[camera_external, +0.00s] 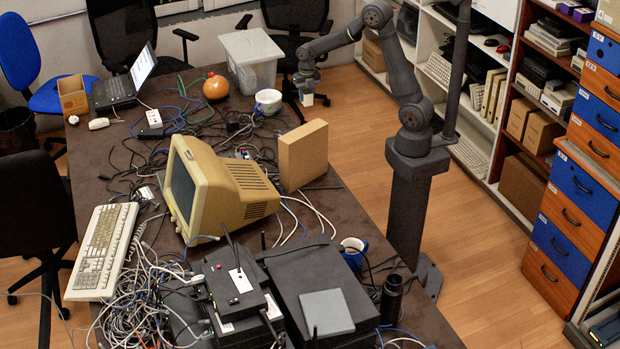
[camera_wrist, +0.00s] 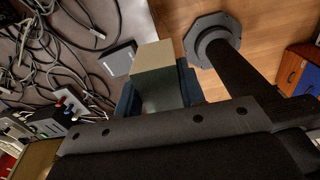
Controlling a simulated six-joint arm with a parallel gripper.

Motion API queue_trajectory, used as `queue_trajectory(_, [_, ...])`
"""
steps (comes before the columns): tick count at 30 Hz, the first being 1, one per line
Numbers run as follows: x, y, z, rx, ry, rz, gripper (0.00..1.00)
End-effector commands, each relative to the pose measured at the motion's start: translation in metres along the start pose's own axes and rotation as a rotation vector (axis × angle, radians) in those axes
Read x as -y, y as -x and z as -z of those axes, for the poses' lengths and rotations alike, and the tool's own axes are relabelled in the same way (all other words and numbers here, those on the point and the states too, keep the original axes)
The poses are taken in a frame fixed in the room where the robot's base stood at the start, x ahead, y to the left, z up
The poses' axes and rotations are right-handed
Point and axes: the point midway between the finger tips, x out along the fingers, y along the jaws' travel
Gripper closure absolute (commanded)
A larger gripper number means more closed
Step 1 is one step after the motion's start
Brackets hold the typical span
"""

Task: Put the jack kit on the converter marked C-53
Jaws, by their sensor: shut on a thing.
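My gripper (camera_external: 307,88) is raised beyond the table's far right edge, near the white bowl. It is shut on a small pale box, which I take to be the jack kit (camera_external: 307,100). In the wrist view the jack kit (camera_wrist: 154,72) is a beige-green block between two dark blue fingers. No C-53 mark can be read in either view, so I cannot tell which thing is that converter. A dark device with a white label (camera_external: 240,280) lies at the table's near end. A flat grey box (camera_external: 327,312) lies on a black case beside it.
A beige monitor (camera_external: 215,190) and upright cardboard box (camera_external: 303,155) stand mid-table. The white bowl (camera_external: 268,101), orange pot (camera_external: 215,88) and translucent bin (camera_external: 252,60) stand farther back. Tangled cables (camera_external: 150,300) cover much of the table. A blue mug (camera_external: 353,252) stands near the right edge.

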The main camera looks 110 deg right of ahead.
Motion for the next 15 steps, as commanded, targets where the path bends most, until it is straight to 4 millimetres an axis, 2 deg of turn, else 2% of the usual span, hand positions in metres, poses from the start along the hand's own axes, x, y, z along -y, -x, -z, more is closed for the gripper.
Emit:
queue_trajectory(2, [0.001, 0.000, 0.004, 0.001, 0.027, -0.001, 0.89])
queue_trajectory(5, [-0.008, -0.007, 0.010, -0.001, 0.043, 0.000, 0.89])
queue_trajectory(15, [-0.080, -0.052, 0.034, -0.001, 0.043, 0.001, 0.89])
